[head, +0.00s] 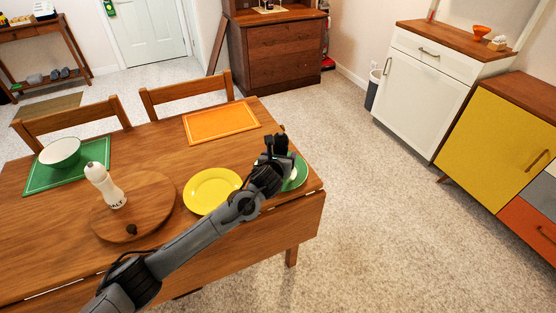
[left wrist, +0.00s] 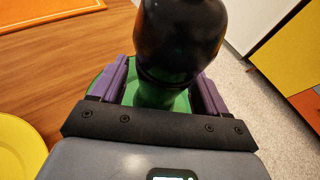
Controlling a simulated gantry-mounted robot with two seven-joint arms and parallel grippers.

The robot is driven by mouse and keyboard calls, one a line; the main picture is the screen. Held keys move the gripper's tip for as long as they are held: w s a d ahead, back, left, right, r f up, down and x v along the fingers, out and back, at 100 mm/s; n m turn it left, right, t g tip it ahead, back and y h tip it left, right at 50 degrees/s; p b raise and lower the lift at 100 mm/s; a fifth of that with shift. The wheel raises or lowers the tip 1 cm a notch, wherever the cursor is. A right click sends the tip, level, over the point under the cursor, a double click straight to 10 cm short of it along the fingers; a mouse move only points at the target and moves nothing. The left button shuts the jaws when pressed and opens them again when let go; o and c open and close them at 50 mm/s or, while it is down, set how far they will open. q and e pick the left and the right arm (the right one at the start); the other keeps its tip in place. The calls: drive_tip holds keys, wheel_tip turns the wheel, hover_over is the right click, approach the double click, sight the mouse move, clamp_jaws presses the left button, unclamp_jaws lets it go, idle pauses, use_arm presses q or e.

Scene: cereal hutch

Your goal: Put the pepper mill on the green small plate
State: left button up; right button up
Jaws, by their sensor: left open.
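The dark pepper mill (left wrist: 180,40) fills the upper middle of the left wrist view, between the two purple fingers of my left gripper (left wrist: 165,95). The fingers are open, with the mill between them. The green small plate (head: 299,173) lies at the right end of the table and is partly hidden by my gripper and wrist. My left gripper (head: 277,148) is over this plate in the head view. Green shows around and below the mill in the left wrist view. The mill's foot is hidden, so its contact with the plate cannot be seen directly. My right gripper is not in view.
A yellow plate (head: 212,203) lies just left of the green plate. A white salt mill (head: 103,184) stands on a round wooden board (head: 158,190). A white bowl (head: 60,152) sits on a green placemat (head: 40,181). An orange placemat (head: 221,122) lies behind, empty.

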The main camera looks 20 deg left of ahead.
use_arm(q)
drive_tip(key=p+v, duration=0.3)
drive_tip(key=v, duration=0.8)
drive_tip(key=s+d+f+n+g+h, duration=0.1)
drive_tip(key=s+d+f+n+g, duration=0.15)
drive_tip(key=s+f+n, duration=0.4)
drive_tip(key=s+d+f+n+g+h, duration=0.15)
drive_tip(key=s+d+f+n, duration=0.25)
drive_tip(key=s+n, duration=0.55)
drive_tip(key=s+a+f+n+g, duration=0.1)
drive_tip(key=s+a+n+g, duration=0.1)
drive_tip(key=s+n, duration=0.3)
drive_tip(key=s+a+f+n+g, duration=0.2)
drive_tip(key=s+n, duration=0.4)
drive_tip(key=s, duration=0.3)
drive_tip(key=s+a+f+n+g, duration=0.1)
drive_tip(key=s+a+n, duration=0.2)
drive_tip(key=s+n, duration=0.2)
drive_tip(key=s, duration=0.3)
drive_tip(key=shift+a+f+g, duration=0.35)
drive_tip(key=shift+g, duration=0.05)
drive_tip(key=shift+r+y+p, duration=0.15)
drive_tip(key=shift+y+p, duration=0.1)
drive_tip(key=shift+p, duration=0.05)
wheel_tip(320, 180, up, 47)
drive_tip(key=p, duration=4.7)
